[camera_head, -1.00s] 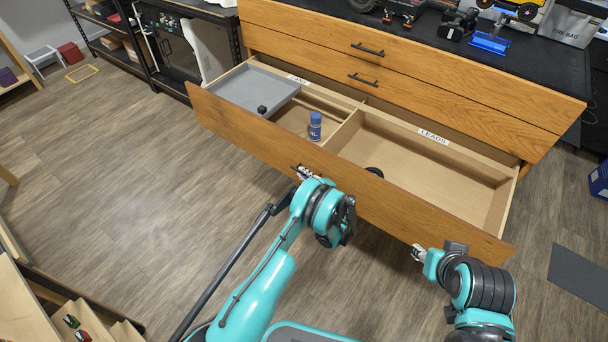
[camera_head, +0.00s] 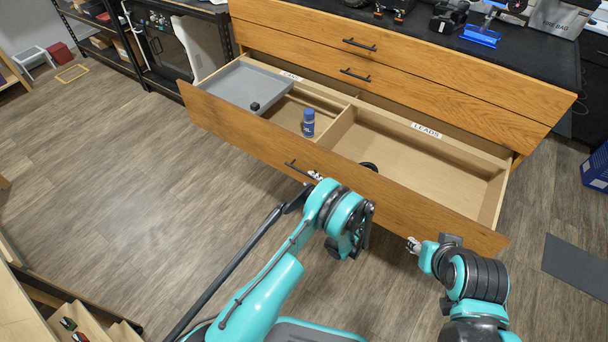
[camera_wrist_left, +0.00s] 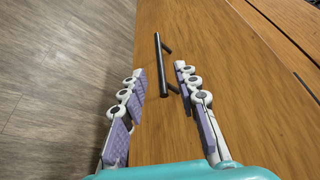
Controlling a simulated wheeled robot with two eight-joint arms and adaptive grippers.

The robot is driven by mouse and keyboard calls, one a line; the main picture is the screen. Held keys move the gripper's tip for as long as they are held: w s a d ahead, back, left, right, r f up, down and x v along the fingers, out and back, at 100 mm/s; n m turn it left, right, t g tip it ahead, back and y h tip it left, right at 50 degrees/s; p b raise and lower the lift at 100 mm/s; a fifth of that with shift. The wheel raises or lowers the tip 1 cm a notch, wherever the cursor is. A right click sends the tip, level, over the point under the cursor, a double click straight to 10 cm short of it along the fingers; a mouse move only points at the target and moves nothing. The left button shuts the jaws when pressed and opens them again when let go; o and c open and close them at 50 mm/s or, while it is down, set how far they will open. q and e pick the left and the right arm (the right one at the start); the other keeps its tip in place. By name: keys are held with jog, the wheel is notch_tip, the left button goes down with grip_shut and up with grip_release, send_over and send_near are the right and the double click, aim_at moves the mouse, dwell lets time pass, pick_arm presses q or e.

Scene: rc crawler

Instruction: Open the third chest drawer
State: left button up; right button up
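The third chest drawer (camera_head: 420,197) is pulled well out of the wooden chest. Its black bar handle (camera_head: 298,171) is on the front panel, and in the left wrist view the handle (camera_wrist_left: 160,62) stands ahead of and between the fingers. My left gripper (camera_head: 315,176) is at the right end of the handle in the head view. In the wrist view the left gripper (camera_wrist_left: 160,88) is open, with its purple-padded fingers apart and not closed on the bar. My right gripper (camera_head: 413,245) is near the front panel's lower right; its fingers are too small to read.
The open drawer holds a grey tray (camera_head: 240,84), a blue bottle (camera_head: 308,122) and a compartment labelled LEADS (camera_head: 426,131). The two drawers above (camera_head: 400,85) are shut. A dark mat (camera_head: 578,270) lies on the floor at right.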

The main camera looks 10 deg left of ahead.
pick_arm(q)
jog(key=shift+v, duration=1.55)
jog(key=shift+r, duration=0.1)
jog(key=s+a+r+n+g+h, duration=0.2)
jog(key=a+r+n+h, duration=0.1)
jog(key=r, duration=0.7)
jog(key=s+a+r+n+g+h, duration=0.1)
jog(key=s+a+r+n+h, duration=0.25)
jog(key=r, duration=0.65)
jog(key=s+r+n+h, duration=0.2)
jog(key=s+r+n, duration=0.1)
jog(key=s, duration=0.9)
jog(key=s+r+n+h, duration=0.3)
jog(key=s+r+n, duration=0.1)
jog(key=s, duration=0.8)
jog(key=shift+d+n+h, duration=0.25)
jog(key=shift+n+h, duration=0.1)
